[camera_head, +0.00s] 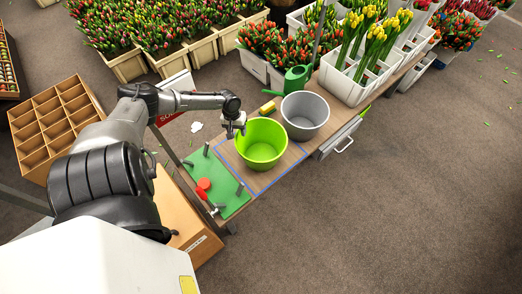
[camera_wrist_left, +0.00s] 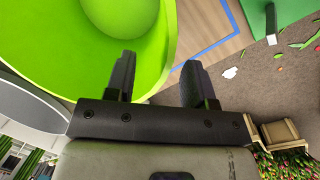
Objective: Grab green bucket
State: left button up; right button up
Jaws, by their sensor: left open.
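The bright green bucket (camera_head: 262,150) stands upright and empty on the wooden table, inside a blue outline. My left gripper (camera_head: 238,130) is at the bucket's rim on its far left side. In the left wrist view the open fingers (camera_wrist_left: 157,64) point at the rim of the green bucket (camera_wrist_left: 160,45). One finger overlaps the bucket's inner side and the other is outside over the floor. I cannot tell how deep the fingers reach or whether they touch the wall. My right gripper is not in view.
A grey bucket (camera_head: 305,117) stands close to the right of the green one. A green watering can (camera_head: 297,78) and a yellow item (camera_head: 267,108) are behind. A green mat (camera_head: 215,180) with red-handled tools lies to the left. White crates (camera_head: 345,88) of tulips stand farther right.

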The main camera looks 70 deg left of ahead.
aim_at(240, 139)
pick_arm(q)
jog(key=shift+w+d+f+b, duration=0.1)
jog(key=shift+d+f+b, duration=0.1)
jog(key=shift+f+b, duration=0.4)
jog(key=shift+d+f+b, duration=0.15)
jog(key=shift+f+b, duration=0.15)
jog(key=shift+f, duration=0.55)
jog(key=shift+w+d+f+b, duration=0.1)
jog(key=shift+d+f+b, duration=0.1)
jog(key=shift+f+b, duration=0.4)
jog(key=shift+d+f, duration=0.1)
jog(key=shift+f, duration=0.55)
grip_shut()
